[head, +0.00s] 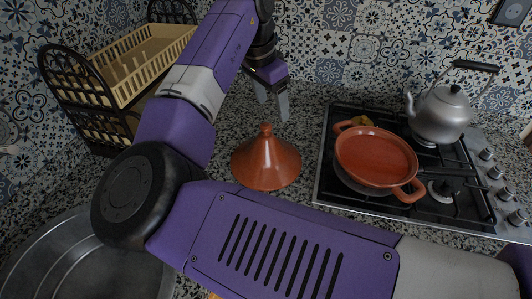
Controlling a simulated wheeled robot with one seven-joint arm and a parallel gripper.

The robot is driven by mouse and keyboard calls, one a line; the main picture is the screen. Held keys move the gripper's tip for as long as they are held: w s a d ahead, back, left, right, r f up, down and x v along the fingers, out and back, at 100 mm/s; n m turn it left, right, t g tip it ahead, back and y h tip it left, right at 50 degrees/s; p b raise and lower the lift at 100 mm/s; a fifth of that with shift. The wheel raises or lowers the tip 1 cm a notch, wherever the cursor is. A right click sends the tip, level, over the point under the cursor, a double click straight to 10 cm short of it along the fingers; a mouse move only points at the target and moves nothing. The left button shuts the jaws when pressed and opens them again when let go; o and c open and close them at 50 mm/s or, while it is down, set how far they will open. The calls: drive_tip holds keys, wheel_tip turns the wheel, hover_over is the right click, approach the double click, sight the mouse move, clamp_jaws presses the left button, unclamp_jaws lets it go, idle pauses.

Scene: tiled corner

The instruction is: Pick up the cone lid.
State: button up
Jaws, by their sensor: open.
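The cone lid (265,162) is a glossy reddish-brown cone with a round knob on top. It stands upright on the speckled counter in the middle of the head view, left of the stove. My gripper (273,108) is open and empty, with its two grey fingers pointing down. In the picture it hangs just above the lid's knob, apart from it; how far behind or above I cannot tell. My purple arm crosses the front of the view below the lid.
A reddish-brown two-handled pan (376,156) sits on the black gas stove (326,176), with a metal kettle (440,113) behind it. A metal basin (85,255) is at the front left. Counter around the lid is clear.

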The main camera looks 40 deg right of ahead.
sight(266, 125)
drive_tip(key=a, duration=0.1)
drive_tip(key=a+r+y, duration=0.1)
drive_tip(key=a, duration=0.1)
drive_tip(key=shift+a+f, duration=0.1)
drive_tip(key=shift+f, duration=0.1)
drive_tip(key=shift+s+d+f+p, duration=0.1)
drive_tip(key=shift+d+f+p, duration=0.15)
drive_tip(key=shift+f, duration=0.95)
drive_tip(key=shift+w+d+f+p, duration=0.15)
drive_tip(key=shift+f+p, duration=0.15)
drive_tip(key=shift+f, duration=0.85)
drive_tip(key=shift+s+d+f+p, duration=0.15)
drive_tip(key=shift+d+f+p, duration=0.1)
drive_tip(key=shift+f, duration=0.95)
clamp_jaws()
